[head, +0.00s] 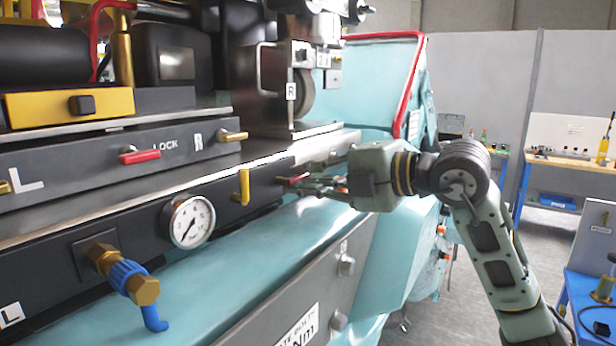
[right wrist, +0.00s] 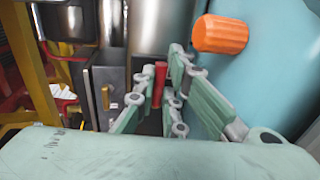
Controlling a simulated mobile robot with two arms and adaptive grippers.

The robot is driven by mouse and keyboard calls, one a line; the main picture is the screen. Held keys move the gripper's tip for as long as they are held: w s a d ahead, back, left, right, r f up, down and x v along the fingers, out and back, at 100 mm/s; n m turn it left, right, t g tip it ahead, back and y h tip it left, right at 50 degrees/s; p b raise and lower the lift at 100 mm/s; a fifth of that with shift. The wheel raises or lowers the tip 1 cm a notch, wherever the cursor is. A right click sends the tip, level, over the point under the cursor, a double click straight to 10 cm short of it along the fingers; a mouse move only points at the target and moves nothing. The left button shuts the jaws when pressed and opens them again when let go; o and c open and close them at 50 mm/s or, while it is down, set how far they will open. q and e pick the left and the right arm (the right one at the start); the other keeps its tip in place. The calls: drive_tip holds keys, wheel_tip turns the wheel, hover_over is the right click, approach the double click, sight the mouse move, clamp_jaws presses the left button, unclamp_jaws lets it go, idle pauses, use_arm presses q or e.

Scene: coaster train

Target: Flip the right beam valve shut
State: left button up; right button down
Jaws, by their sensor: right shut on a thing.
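A red lever (head: 292,179), which I take for the right beam valve's handle, sits at the right end of the dark lower beam. My right gripper (head: 313,184) reaches it from the right and is shut on it. In the right wrist view the red lever (right wrist: 160,80) stands between the fingers of my right gripper (right wrist: 166,92). Part of the lever is hidden by the fingers. My left gripper is in neither view.
A yellow handle (head: 243,187) and a round gauge (head: 189,221) sit left of the lever on the same beam. A blue-handled brass valve (head: 125,275) is further left. Above is a red LOCK lever (head: 139,156). An orange knob (right wrist: 220,34) is close to the fingers' right.

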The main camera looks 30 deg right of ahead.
sight(282, 160)
drive_tip(key=n, duration=0.1)
drive_tip(key=r+n+h, duration=0.1)
drive_tip(key=n, duration=0.1)
drive_tip(key=n+b, duration=0.1)
drive_tip(key=shift+s+a+r+n+t, duration=0.15)
drive_tip(key=shift+a+r+n+t, duration=0.15)
drive_tip(key=shift+r+t, duration=0.1)
drive_tip(key=n, duration=0.2)
drive_tip(key=a+r+n+h+b, duration=0.1)
drive_tip(key=shift+s+n+t, duration=0.2)
drive_tip(key=shift+n+t, duration=0.2)
drive_tip(key=n, duration=0.1)
drive_tip(key=a+n+b, duration=0.1)
drive_tip(key=n, duration=0.1)
drive_tip(key=shift+s+r+t, duration=0.15)
drive_tip(key=shift+s+t, duration=0.05)
drive_tip(key=shift+t, duration=0.1)
drive_tip(key=shift+s+a+n+t+h+b, duration=0.1)
drive_tip(key=shift+a+n+t+h+b, duration=0.15)
drive_tip(key=shift+n+b, duration=0.6)
drive_tip(key=shift+s+a+n+t+h+b, duration=0.15)
drive_tip(key=shift+a+n+b, duration=0.2)
drive_tip(key=shift+n, duration=0.9)
drive_tip(key=c, duration=1.8)
unclamp_jaws()
drive_tip(key=shift+r, duration=0.1)
drive_tip(key=shift+c, duration=0.2)
drive_tip(key=shift+s, duration=0.1)
